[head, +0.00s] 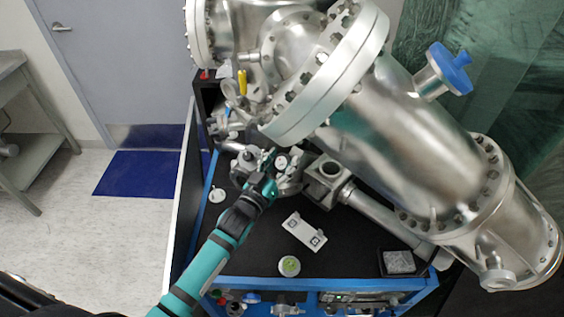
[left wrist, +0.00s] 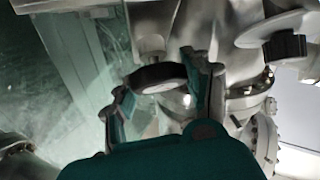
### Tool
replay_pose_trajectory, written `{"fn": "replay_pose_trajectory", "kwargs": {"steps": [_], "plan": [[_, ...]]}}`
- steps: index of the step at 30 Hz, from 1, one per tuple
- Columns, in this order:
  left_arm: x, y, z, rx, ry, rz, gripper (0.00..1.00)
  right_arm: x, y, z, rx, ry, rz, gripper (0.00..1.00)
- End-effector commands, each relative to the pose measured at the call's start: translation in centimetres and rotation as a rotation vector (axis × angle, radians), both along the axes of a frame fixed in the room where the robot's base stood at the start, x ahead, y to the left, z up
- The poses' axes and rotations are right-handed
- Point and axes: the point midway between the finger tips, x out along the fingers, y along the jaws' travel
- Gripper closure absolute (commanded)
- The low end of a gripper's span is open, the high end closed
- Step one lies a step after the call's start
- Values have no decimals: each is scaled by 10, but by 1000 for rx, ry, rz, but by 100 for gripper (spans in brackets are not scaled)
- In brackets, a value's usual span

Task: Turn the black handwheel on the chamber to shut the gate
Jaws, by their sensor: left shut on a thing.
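The steel chamber (head: 395,125) slants across the head view from upper left to lower right. My left gripper (head: 270,161) reaches in from below among the small fittings left of the chamber. In the left wrist view, the black handwheel (left wrist: 158,77) is a dark, round-rimmed disc between the two fingers of my left gripper (left wrist: 165,88). The gripper is shut on the handwheel, with a finger on each side. In the head view the handwheel is mostly hidden by the gripper and cannot be made out clearly. My right gripper is not in view.
A blue-framed cart with a black top (head: 255,245) carries the chamber. A white marker plate (head: 304,233), a green-topped round item (head: 289,266) and a small tray (head: 399,262) lie on it. A black knob (left wrist: 285,48) is right of the gripper. Floor (head: 110,235) is clear at left.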

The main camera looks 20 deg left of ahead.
Motion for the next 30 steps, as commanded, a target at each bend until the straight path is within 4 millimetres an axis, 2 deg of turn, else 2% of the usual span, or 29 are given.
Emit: {"fn": "replay_pose_trajectory", "kwargs": {"steps": [18,30], "plan": [[1,1,-1,360,-163,-386,83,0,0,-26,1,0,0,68],[0,0,0,504,-232,-551,83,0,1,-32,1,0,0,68]]}}
